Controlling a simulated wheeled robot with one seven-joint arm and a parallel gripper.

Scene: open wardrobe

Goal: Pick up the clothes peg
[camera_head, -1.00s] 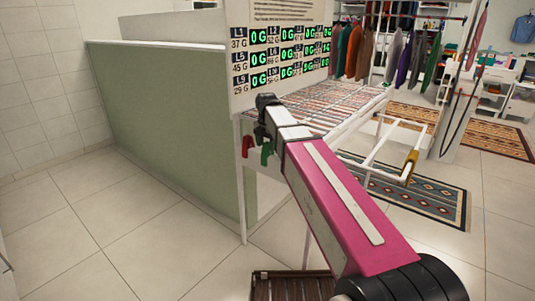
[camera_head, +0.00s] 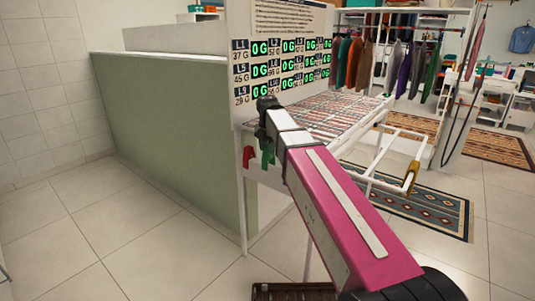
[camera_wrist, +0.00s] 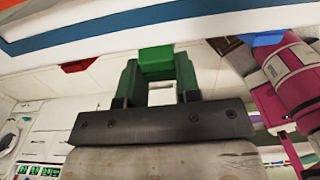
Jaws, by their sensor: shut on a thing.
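A bright green clothes peg (camera_wrist: 157,58) sits between the tips of my gripper (camera_wrist: 158,76) in the wrist view, just below the striped board edge. My gripper's fingers are closed on it. In the head view a green shape (camera_head: 267,153) shows under my dark wrist at the front of the white rack; I cannot tell peg from fingers there. A red peg (camera_wrist: 80,64) is to the left in the wrist view, and it also shows in the head view (camera_head: 248,157). A blue piece (camera_wrist: 262,40) is to the right in the wrist view.
The white rack (camera_head: 330,113) has a patterned top and a numbered panel (camera_head: 282,68) behind it. A green partition (camera_head: 170,130) stands to the left. Clothes hang at the back right. Patterned rugs (camera_head: 425,207) and open tiled floor lie around.

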